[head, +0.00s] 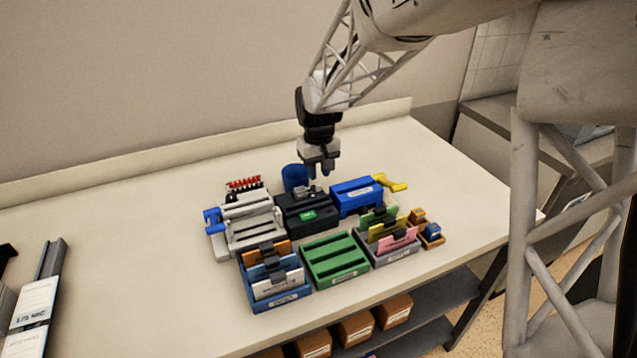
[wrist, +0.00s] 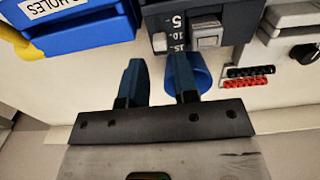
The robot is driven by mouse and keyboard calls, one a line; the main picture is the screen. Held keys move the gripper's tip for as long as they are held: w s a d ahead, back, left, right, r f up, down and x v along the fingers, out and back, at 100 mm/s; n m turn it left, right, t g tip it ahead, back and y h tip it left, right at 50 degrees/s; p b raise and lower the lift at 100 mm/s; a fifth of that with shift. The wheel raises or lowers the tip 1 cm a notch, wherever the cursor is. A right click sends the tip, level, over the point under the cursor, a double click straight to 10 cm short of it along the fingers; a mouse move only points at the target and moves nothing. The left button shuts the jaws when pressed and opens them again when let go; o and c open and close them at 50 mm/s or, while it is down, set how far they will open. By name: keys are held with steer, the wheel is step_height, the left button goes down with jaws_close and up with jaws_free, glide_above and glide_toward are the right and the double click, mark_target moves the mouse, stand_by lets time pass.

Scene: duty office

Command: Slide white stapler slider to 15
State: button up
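The dark stapler (head: 309,221) stands on the table between a white machine and a blue one, with a green label on its front. In the wrist view its back part (wrist: 228,17) shows a scale marked 5, 10 and 15. A small white slider (wrist: 159,41) sits beside the scale, roughly level with the 10. A larger grey block (wrist: 206,38) is on the other side of the numbers. My gripper (head: 320,168) is above and behind the stapler, pointing down. In the wrist view its fingers (wrist: 157,65) are apart, with nothing between them.
A blue cup (head: 293,178) stands behind the stapler, close to my right finger in the wrist view. A blue punch (head: 356,197) with a yellow handle and a white machine (head: 250,222) flank the stapler. Trays, including a green one (head: 335,260), fill the front.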

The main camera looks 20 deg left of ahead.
mark_target(318, 185)
steer(key=shift+f, duration=2.2)
jaws_close()
